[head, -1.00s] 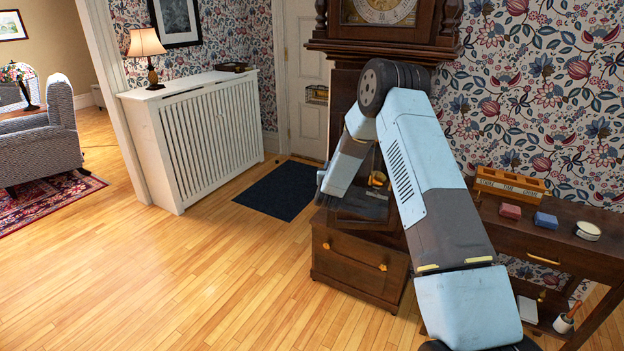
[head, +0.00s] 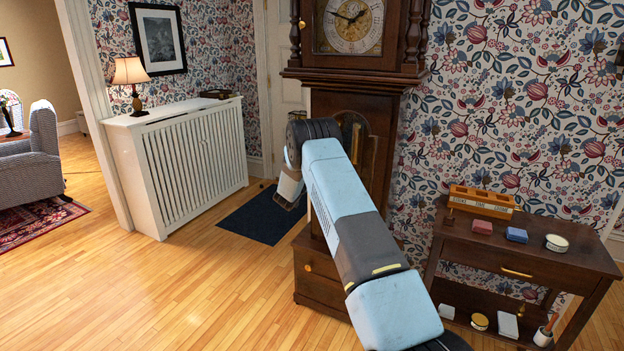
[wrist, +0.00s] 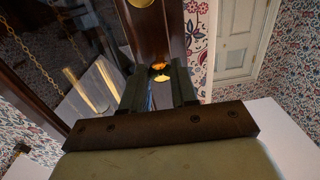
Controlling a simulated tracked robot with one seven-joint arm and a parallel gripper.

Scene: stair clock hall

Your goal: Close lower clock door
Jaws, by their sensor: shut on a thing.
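The tall dark wooden clock (head: 350,85) stands against the wallpapered wall in the head view. Its lower trunk shows an arched opening with brass inside (head: 355,130), partly hidden by my arm. In the wrist view, my gripper (wrist: 157,74) has its two dark fingers on either side of the lower clock door's wooden stile (wrist: 158,32), near a small brass piece, and is shut on it. Door glass (wrist: 70,55) lies left of the stile, with a chain and bright brass shapes showing through or reflected. In the head view my arm hides most of the door, so its angle is unclear.
A side table (head: 520,260) with an orange tray (head: 482,200) and small boxes stands right of the clock. A white radiator cover (head: 190,160) with a lamp stands left. A dark mat (head: 255,218) lies between. The wooden floor at front left is clear.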

